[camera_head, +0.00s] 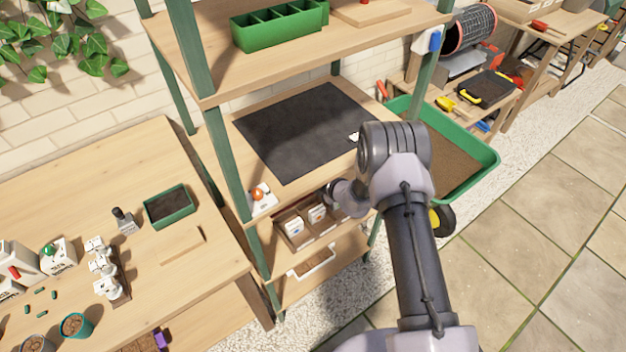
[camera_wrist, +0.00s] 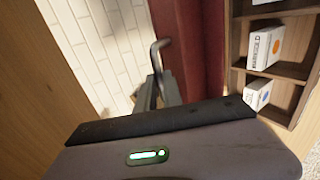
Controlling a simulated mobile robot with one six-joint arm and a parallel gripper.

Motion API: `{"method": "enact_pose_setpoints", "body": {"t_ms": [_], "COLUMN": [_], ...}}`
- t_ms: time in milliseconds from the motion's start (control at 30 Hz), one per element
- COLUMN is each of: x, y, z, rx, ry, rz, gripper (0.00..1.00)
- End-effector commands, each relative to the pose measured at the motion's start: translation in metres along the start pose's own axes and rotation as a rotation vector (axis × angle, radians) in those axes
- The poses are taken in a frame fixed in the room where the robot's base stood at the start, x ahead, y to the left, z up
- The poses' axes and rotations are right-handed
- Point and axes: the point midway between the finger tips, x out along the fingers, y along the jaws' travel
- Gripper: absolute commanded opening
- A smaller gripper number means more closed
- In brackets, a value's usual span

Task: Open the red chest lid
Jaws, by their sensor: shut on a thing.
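The chest's dark red lid (camera_wrist: 195,40) shows as a panel in the middle of the wrist view, between my gripper and the open compartments. A grey bent handle (camera_wrist: 158,55) shows beside the lid. My gripper (camera_wrist: 160,88) is shut on this handle, its fingers close together at the handle's lower end. The chest's wooden compartments (camera_wrist: 288,72) are exposed and hold small white boxes. In the head view the chest (camera_head: 297,240) sits on a shelf, with its compartments visible from above. My wrist and arm hide the fingertips and most of the lid there.
A shelf with a black mat (camera_head: 300,130) lies above the chest, and green posts (camera_head: 220,160) stand around it. A green wheelbarrow (camera_head: 490,158) is at right.

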Motion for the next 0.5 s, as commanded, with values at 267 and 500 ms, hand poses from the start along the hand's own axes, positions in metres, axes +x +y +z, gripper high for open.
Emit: {"method": "enact_pose_setpoints", "body": {"t_ms": [267, 500], "x": [0.0021, 0.0019], "y": [0.0093, 0.0102], "z": [0.0025, 0.003], "rx": [-0.001, -0.001], "ry": [-0.004, -0.005], "rz": [0.014, 0.016], "gripper": [0.0, 0.15]}}
